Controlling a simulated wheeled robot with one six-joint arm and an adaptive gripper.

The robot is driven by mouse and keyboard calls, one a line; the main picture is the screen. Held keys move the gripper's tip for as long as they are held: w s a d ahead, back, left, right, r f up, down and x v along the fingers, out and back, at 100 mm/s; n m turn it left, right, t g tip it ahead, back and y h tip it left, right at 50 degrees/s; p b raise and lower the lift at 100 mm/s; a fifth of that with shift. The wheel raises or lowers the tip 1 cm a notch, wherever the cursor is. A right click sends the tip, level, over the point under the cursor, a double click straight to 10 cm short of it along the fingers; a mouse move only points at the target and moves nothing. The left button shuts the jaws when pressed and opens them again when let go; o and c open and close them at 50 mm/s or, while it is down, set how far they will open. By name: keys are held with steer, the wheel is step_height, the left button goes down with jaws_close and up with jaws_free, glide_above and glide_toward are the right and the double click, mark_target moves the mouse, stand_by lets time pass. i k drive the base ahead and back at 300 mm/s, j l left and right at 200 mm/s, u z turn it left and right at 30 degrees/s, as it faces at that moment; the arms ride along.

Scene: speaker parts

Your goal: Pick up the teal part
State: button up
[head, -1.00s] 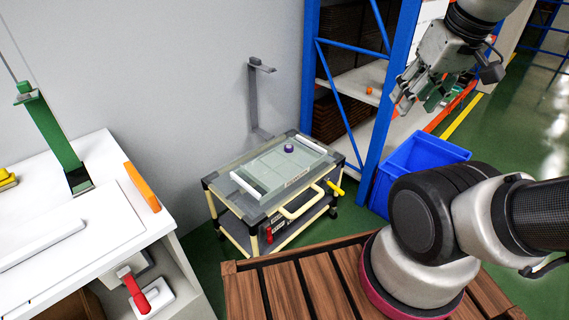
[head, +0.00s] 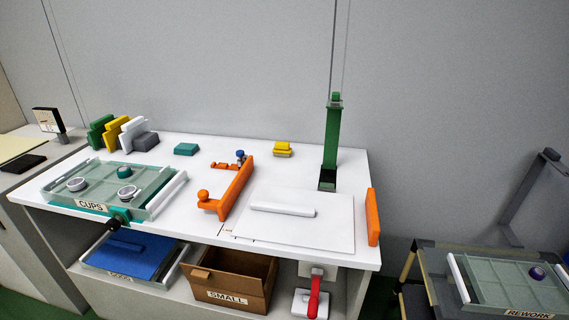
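A teal fitting (head: 120,216) shows at the front of the tray labelled CUPS (head: 160,205). I cannot tell from the picture which of these the task means. My gripper is outside the head view, so its opening and anything in it are hidden.
The CUPS tray holds several round parts. A box labelled SMALL (head: 230,280) is below. The REWORK tray (head: 500,285) is at right.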

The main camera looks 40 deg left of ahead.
mark_target(123, 172)
steer(key=u, duration=2.6)
steer(key=i+j+z, duration=0.1)
steer(key=i+j, duration=0.35)
steer(key=i+j+z, duration=0.15)
steer(key=i+j, duration=0.3)
steer(key=i+j+z, duration=0.1)
steer(key=i+j, duration=0.35)
steer(key=j, duration=0.2)
steer(key=i+j+z, duration=0.1)
steer(key=i+j, duration=0.3)
steer(key=j, duration=0.2)
